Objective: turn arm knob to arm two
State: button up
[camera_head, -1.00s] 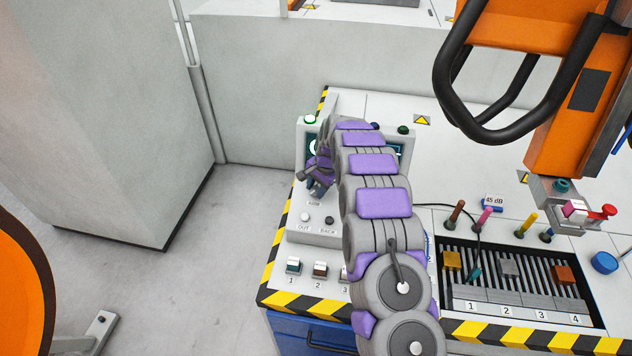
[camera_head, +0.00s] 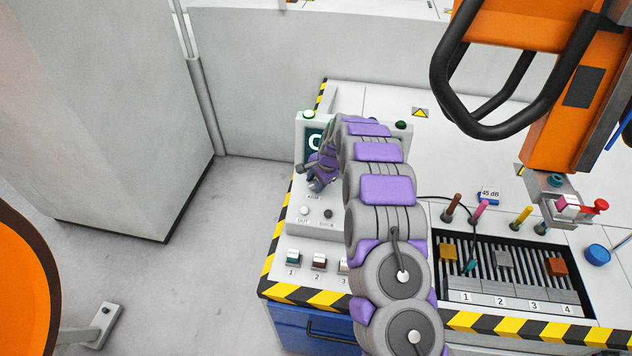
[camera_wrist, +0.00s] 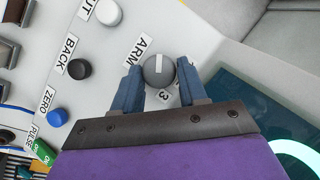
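The arm knob (camera_wrist: 159,70) is round and grey with a white pointer line, below the ARM label (camera_wrist: 137,48) in the wrist view. A small 3 label (camera_wrist: 165,97) shows beside it. My gripper (camera_wrist: 162,80) is open, with one blue finger on each side of the knob and visible gaps between. I cannot tell whether the fingertips are level with the knob or above it. In the head view my gripper (camera_head: 318,180) is over the left part of the console, and it hides the knob there. The other position labels are hidden.
Near the knob are a white OUT button (camera_wrist: 108,12), a black BACK button (camera_wrist: 80,68) and a blue ZERO button (camera_wrist: 57,117). A screen (camera_wrist: 270,115) lies to the right. The orange machine (camera_head: 575,100) with black handles hangs over the console's right side.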

jog(key=o, duration=0.4)
jog(key=p+v, duration=0.2)
jog(key=v, duration=1.5)
jog(key=shift+r, duration=0.1)
